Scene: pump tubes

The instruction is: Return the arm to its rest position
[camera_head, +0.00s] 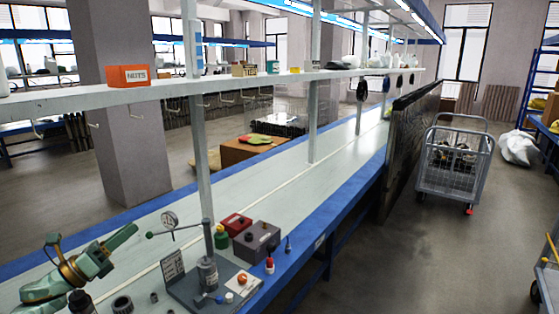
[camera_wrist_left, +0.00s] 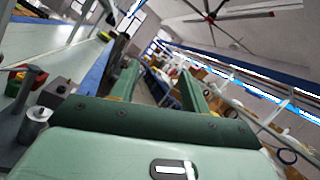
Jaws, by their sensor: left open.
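My left arm comes in at the lower left of the head view, over the near end of the workbench (camera_head: 265,178). My left gripper (camera_head: 95,241) is open, with nothing seen between its fingers. My right gripper is not in view.
Posts and a shelf (camera_head: 225,81) run above the bench. The bench is clear farther back. A wire cart (camera_head: 455,165) stands right.

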